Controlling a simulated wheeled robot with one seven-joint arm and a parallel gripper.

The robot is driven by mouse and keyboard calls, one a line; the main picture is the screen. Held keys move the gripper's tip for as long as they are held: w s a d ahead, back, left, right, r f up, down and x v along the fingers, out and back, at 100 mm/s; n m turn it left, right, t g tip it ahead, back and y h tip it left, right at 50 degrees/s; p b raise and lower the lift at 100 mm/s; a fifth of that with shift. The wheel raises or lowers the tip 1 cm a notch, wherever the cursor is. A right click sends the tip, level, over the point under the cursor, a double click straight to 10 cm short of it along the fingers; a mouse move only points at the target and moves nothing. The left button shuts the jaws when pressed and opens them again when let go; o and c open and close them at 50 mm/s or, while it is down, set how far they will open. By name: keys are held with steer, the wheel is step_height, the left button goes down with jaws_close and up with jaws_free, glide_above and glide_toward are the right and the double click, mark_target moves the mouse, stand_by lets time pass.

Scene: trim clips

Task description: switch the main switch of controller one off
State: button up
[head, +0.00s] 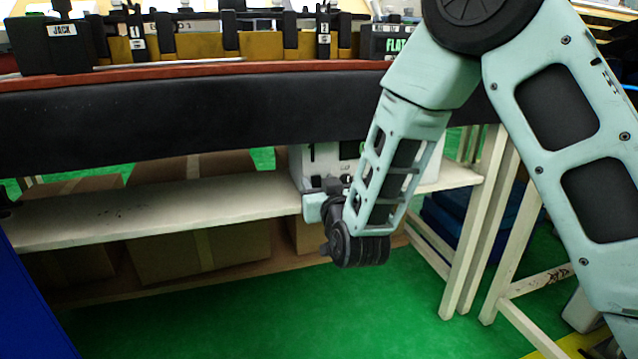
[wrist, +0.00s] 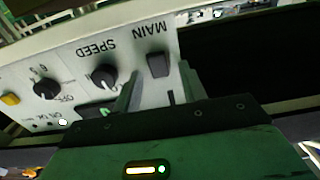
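A white controller box (head: 308,158) stands on the shelf under the bench, partly hidden behind my arm. In the wrist view its panel (wrist: 135,50) appears upside down, with the labels MAIN and SPEED. The main switch (wrist: 158,65) is a black rocker beside the MAIN label; I cannot tell its position. My gripper (wrist: 160,84) is open and empty, its two pale fingers spread on either side of the switch's column, with their tips close to the panel. In the head view my gripper (head: 326,188) is at the box front, mostly hidden. No controller number is readable.
The panel also has a speed knob (wrist: 104,76), another black knob (wrist: 47,88) and a yellow button (wrist: 10,99). The padded bench edge (head: 200,115) overhangs the white shelf (head: 200,208). Cardboard boxes (head: 200,255) sit below. Green floor in front is clear.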

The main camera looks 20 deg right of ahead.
jaws_close()
steer(key=f+t+b, duration=0.1)
steer(key=b, duration=0.2)
steer(key=t+b, duration=0.1)
steer(key=b, duration=0.1)
steer(key=t+b, duration=0.1)
steer(key=b, duration=0.2)
steer(key=shift+f, duration=0.25)
steer(key=shift+r+t+b, duration=0.15)
steer(key=shift+t+b, duration=0.25)
steer(key=shift+b, duration=0.55)
steer(key=shift+r, duration=0.1)
jaws_free()
steer(key=shift+s, duration=0.15)
